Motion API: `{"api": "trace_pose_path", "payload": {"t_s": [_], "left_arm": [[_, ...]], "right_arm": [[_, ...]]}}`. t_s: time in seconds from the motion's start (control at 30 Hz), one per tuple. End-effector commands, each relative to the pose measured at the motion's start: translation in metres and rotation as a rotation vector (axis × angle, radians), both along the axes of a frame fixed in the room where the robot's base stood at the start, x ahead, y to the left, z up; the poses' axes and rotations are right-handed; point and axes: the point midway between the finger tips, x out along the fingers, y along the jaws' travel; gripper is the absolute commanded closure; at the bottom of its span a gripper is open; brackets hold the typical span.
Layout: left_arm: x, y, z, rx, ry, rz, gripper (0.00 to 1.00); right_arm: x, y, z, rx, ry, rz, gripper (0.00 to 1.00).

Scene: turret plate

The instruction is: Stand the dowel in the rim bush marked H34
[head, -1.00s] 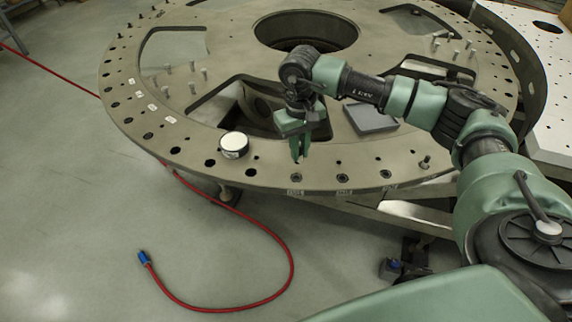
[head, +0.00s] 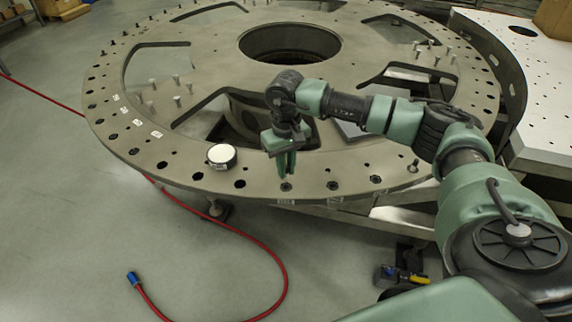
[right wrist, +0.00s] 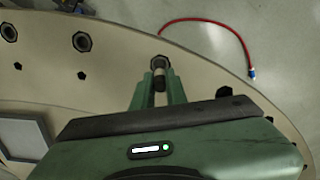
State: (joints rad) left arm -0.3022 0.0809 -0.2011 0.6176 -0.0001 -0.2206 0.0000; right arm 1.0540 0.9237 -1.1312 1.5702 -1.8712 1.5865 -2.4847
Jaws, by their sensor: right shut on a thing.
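My right gripper (head: 287,168) is shut on the dowel and hangs over the near rim of the turret plate (head: 255,190). In the head view that bush (head: 286,187) lies just below the fingertips, with a small label (head: 285,201) too small to read. My left gripper is out of view.
A round white-topped object (head: 222,155) sits on the rim to the left. More bushes (head: 333,186) lie along the rim to the right, and a pin (head: 413,166) stands there. A grey flat block (right wrist: 24,137) lies on the plate. A red hose (head: 270,255) lies on the floor.

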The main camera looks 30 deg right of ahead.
Motion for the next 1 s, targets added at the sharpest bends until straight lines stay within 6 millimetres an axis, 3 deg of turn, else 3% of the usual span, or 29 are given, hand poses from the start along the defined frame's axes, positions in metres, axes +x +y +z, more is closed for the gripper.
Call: {"api": "trace_pose_path", "payload": {"t_s": [0.7,1.0], "left_arm": [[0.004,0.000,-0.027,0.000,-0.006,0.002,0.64],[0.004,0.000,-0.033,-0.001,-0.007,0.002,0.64]], "right_arm": [[0.000,0.000,-0.038,0.000,-0.001,0.000,1.00],[0.000,0.000,-0.045,0.000,-0.001,0.000,1.00]]}}
